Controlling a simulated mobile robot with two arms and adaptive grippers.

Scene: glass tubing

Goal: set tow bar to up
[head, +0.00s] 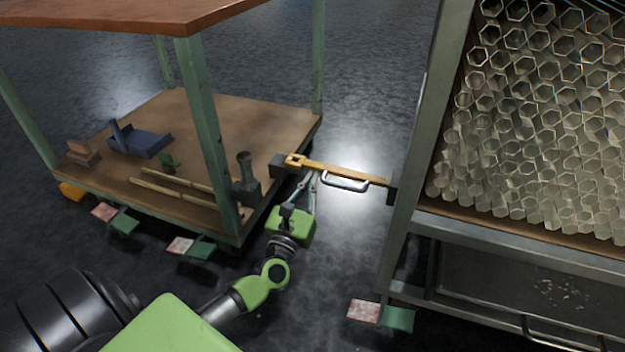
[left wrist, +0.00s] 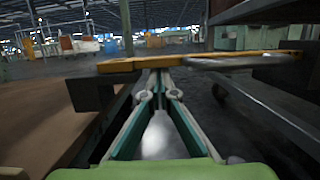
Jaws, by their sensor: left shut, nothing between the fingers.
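The yellow tow bar (head: 335,171) lies about level across the gap between two carts. Its right end meets a dark bracket (head: 392,188) on the glass-tubing cart. Its looped left end is at the dark hitch block (head: 279,166) of the wooden cart; I cannot tell whether it sits over a pin. A metal handle (head: 345,183) is along its near side. My left gripper (head: 307,180) is shut and empty, just below the bar near its looped end. In the left wrist view, the bar (left wrist: 200,62) crosses just above and beyond the fingertips (left wrist: 158,84); contact is unclear.
The wooden cart (head: 215,115) at left carries a blue tool (head: 140,140), wooden strips and a dark vise-like piece (head: 246,178). The rack of hexagonal glass tubes (head: 540,120) is at right. Pedals (head: 380,314) stick out low. Dark floor is open between the carts.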

